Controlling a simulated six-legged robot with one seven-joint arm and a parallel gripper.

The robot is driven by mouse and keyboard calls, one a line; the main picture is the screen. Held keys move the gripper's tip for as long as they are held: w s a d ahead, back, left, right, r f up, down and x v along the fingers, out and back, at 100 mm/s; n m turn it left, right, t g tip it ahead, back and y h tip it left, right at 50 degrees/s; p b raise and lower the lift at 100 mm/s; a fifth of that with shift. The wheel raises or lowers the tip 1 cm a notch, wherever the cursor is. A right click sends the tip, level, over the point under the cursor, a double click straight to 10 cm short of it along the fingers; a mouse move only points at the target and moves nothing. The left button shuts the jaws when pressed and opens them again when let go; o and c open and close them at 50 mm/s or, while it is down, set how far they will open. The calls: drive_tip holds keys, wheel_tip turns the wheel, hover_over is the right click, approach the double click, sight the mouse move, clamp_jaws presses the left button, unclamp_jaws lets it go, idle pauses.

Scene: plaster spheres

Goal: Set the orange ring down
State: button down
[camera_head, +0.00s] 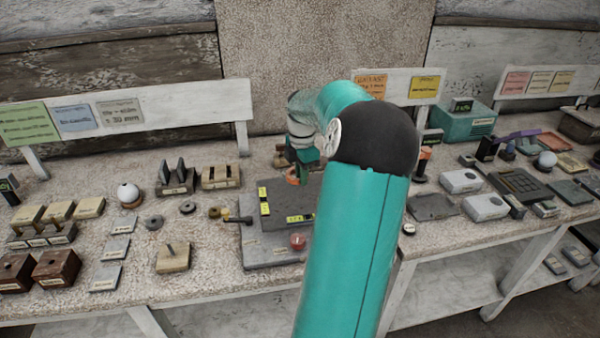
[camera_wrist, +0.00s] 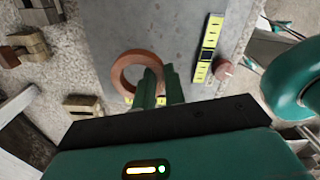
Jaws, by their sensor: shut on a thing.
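The orange ring (camera_wrist: 120,73) is in my gripper (camera_wrist: 161,82) in the wrist view. The green fingers are shut on its right side, and they hide part of that rim. In the head view a small piece of the ring (camera_head: 292,178) shows below my gripper (camera_head: 304,166), over the grey plate (camera_head: 265,250). My own arm hides much of the plate there. The plate also fills the middle of the wrist view (camera_wrist: 185,30). I cannot tell whether the ring touches the plate or hangs above it.
Yellow marked strips (camera_head: 264,200) lie on the plate, with a small red knob (camera_head: 297,241) near its front. Wooden blocks (camera_head: 173,257), grey discs (camera_head: 153,222) and a white ball (camera_head: 128,193) stand to the left. Grey boxes (camera_head: 461,181) crowd the bench at right.

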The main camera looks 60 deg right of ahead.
sight(302, 200)
drive_tip(key=shift+f, duration=2.65)
drive_tip(key=shift+f, duration=0.65)
drive_tip(key=c, duration=1.4)
unclamp_jaws()
drive_tip(key=shift+r, duration=0.15)
drive_tip(key=shift+r, duration=1.85)
drive_tip(key=shift+s, duration=0.1)
